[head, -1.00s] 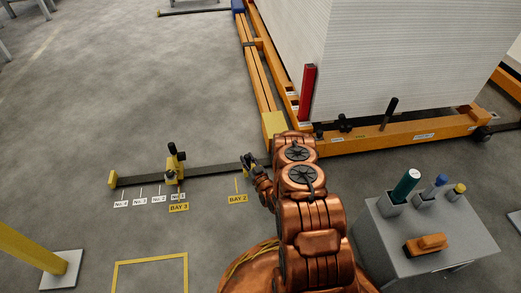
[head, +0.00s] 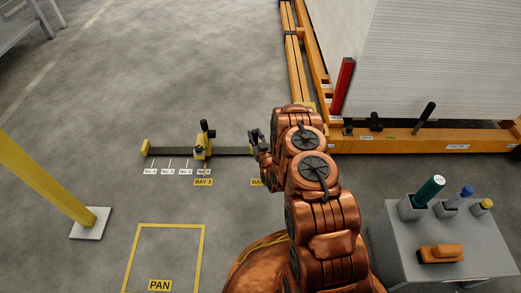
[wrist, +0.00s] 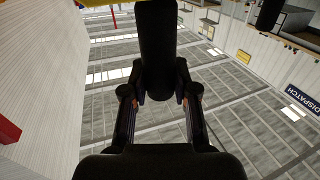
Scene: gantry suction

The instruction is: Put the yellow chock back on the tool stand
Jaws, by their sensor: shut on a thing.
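My gripper (head: 257,138) is at the right end of the floor rail in the head view. In the wrist view its fingers (wrist: 158,98) are closed around a dark, rounded thing (wrist: 158,45). I cannot tell from its visible side whether this is the yellow chock. A yellow block with a black knob (head: 202,150) sits on the floor rail (head: 172,151), left of my gripper and apart from it. The grey tool stand (head: 388,237) stands at the lower right, away from my gripper.
On the stand are an orange tool (head: 440,254) and holders with green (head: 430,190), blue (head: 467,191) and yellow-topped (head: 486,204) items. An orange frame (head: 400,142) with a large white stack (head: 430,60) lies behind. A yellow post (head: 45,180) stands left.

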